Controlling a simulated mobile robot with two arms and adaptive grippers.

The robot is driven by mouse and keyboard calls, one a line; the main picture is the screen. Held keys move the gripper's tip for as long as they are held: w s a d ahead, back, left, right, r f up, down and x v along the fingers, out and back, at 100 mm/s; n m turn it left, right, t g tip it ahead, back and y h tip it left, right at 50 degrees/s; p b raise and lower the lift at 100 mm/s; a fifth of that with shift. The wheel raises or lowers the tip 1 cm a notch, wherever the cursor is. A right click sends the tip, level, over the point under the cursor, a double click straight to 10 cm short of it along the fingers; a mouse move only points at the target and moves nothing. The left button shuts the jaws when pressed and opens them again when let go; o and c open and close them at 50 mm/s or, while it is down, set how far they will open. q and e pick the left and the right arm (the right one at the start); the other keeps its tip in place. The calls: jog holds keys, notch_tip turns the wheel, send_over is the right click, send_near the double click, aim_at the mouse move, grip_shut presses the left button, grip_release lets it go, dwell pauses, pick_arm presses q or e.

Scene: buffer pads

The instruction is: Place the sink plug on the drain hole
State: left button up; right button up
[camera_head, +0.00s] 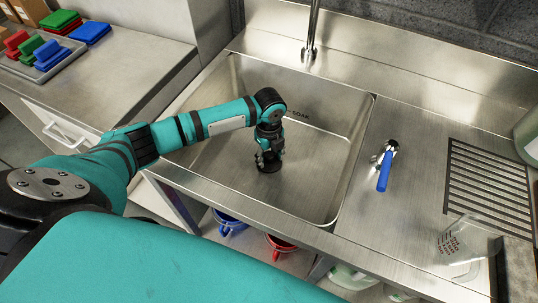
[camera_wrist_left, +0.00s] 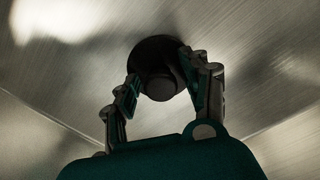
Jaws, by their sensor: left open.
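The sink plug, a dark round disc (camera_head: 270,169) with a knob on top, lies flat on the floor of the steel sink basin (camera_head: 325,150). In the left wrist view the plug (camera_wrist_left: 152,48) shows its knob towards me. My left gripper (camera_head: 268,159) reaches down into the basin, right over the plug. Its two fingers (camera_wrist_left: 160,68) are open, one on each side of the knob, and I see a gap between knob and fingers. No drain hole shows; I cannot tell whether the plug covers it. My right gripper is not in view.
A tap (camera_head: 309,50) stands behind the basin. A blue-handled tool (camera_head: 384,172) and a clear measuring beaker (camera_head: 466,244) are on the counter to the right, near a slotted drainer (camera_head: 490,190).

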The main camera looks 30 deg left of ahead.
aim_at(269, 154)
pick_arm(q)
notch_tip(269, 154, up, 12)
jog(key=shift+r+p, duration=0.2)
jog(key=shift+p, duration=0.25)
